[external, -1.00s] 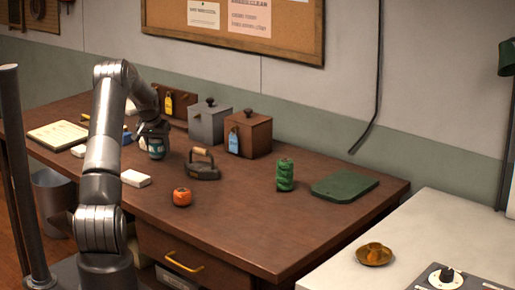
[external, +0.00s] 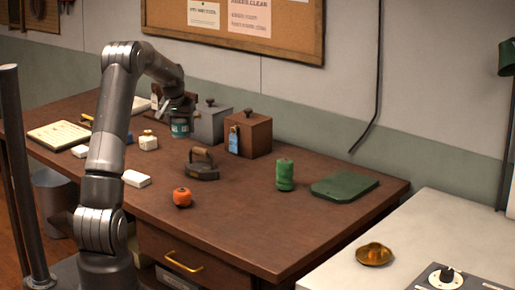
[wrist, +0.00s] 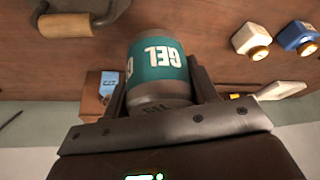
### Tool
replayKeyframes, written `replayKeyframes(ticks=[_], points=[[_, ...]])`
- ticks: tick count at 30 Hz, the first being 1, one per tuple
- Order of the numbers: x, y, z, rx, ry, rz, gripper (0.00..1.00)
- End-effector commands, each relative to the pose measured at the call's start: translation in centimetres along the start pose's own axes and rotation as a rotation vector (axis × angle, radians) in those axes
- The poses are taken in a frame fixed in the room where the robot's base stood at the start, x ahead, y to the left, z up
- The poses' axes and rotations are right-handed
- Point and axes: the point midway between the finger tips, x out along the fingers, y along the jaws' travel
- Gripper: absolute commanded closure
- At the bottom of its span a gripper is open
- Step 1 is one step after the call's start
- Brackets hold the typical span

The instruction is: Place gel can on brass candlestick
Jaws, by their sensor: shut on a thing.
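The gel can (external: 180,128) is teal with a silver metal end. In the wrist view the can (wrist: 160,55) shows its "GEL" label between the two fingers. My gripper (external: 178,114) is shut on it, above the back left part of the brown desk, in front of the grey box. In the wrist view the gripper (wrist: 160,92) has one finger on each side of the can. The brass candlestick (external: 374,255), low and dish-shaped, stands on the white counter at the lower right, far from my gripper.
A flat iron (external: 202,168), an orange pot (external: 182,198), a green spool (external: 285,175) and a green board (external: 344,186) lie on the desk. A grey box (external: 209,125) and a brown box (external: 249,134) stand at the back. A dial unit (external: 446,275) is near the candlestick.

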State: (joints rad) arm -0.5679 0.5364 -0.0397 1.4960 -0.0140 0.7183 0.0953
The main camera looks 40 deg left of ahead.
Motion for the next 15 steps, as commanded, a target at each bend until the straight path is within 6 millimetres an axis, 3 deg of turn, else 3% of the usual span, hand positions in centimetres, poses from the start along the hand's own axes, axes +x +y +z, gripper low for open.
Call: replayKeyframes(ticks=[4, 7, 11, 15], points=[[-0.1, 1.1, -0.1, 0.017, 0.0, 0.008, 0.73], [-0.2, 3.8, -0.1, 0.06, 0.0, 0.028, 0.73], [-0.6, 9.7, 0.3, 0.157, -0.002, 0.071, 0.73], [-1.4, 17.4, 1.4, 0.286, -0.005, 0.127, 0.73]])
